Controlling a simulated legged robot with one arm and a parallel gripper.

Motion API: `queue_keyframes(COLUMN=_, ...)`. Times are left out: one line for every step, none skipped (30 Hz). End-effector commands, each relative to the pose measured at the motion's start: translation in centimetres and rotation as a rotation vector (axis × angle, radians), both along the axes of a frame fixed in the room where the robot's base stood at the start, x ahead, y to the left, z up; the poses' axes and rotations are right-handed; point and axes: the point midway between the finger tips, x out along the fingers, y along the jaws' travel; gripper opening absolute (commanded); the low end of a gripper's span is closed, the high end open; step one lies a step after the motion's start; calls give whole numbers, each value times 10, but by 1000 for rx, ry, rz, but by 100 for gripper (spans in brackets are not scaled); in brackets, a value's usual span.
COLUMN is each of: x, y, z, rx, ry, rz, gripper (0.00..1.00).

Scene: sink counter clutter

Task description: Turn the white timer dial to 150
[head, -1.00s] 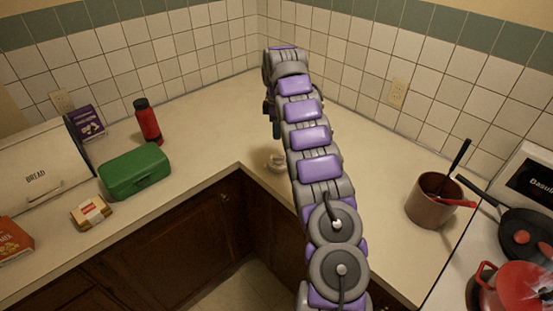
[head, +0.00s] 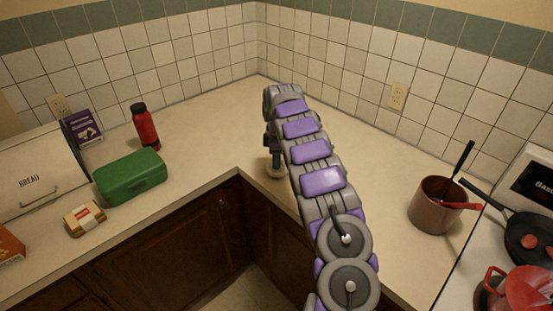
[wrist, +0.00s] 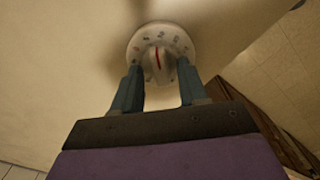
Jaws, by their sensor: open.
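The white timer (wrist: 176,33) stands on the counter near the inner corner, with a round numbered face and a raised central knob (wrist: 158,62) carrying a red mark. The numbers are too small to read. In the head view the timer (head: 276,172) shows low beneath my gripper, partly covered by it. My gripper (wrist: 160,72) is open, its two teal fingers on either side of the knob's near part in the wrist view. I cannot tell whether either finger touches it. In the head view my gripper (head: 273,158) points down over the timer.
Left on the counter are a green box (head: 130,176), red bottle (head: 146,128), bread bin (head: 35,172) and small package (head: 84,218). A brown pot (head: 434,208) with utensils stands right, near the stove pans. Counter around the timer is clear.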

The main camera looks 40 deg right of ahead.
Motion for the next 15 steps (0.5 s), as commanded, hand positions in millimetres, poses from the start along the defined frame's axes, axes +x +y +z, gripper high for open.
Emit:
queue_keyframes(x=0, y=0, z=0, rx=0, ry=0, rz=0, gripper=43)
queue_keyframes(x=0, y=0, z=0, rx=0, ry=0, rz=0, gripper=43)
queue_keyframes(x=0, y=0, z=0, rx=0, ry=0, rz=0, gripper=42)
queue_keyframes(x=0, y=0, z=0, rx=0, ry=0, rz=0, gripper=39)
queue_keyframes(x=0, y=0, z=0, rx=0, ry=0, rz=0, gripper=36)
queue_keyframes(x=0, y=0, z=0, rx=0, ry=0, rz=0, gripper=32)
queue_keyframes(x=0, y=0, z=0, rx=0, ry=0, rz=0, gripper=29)
queue_keyframes(x=0, y=0, z=0, rx=0, ry=0, rz=0, gripper=26)
queue_keyframes(x=0, y=0, z=0, rx=0, ry=0, rz=0, gripper=22)
queue_keyframes(x=0, y=0, z=0, rx=0, ry=0, rz=0, gripper=20)
queue_keyframes(x=0, y=0, z=0, rx=0, ry=0, rz=0, gripper=17)
queue_keyframes(x=0, y=0, z=0, rx=0, ry=0, rz=0, gripper=13)
queue_keyframes(x=0, y=0, z=0, rx=0, ry=0, rz=0, gripper=10)
queue_keyframes(x=0, y=0, z=0, rx=0, ry=0, rz=0, gripper=7)
queue_keyframes(x=0, y=0, z=0, rx=0, ry=0, rz=0, gripper=3)
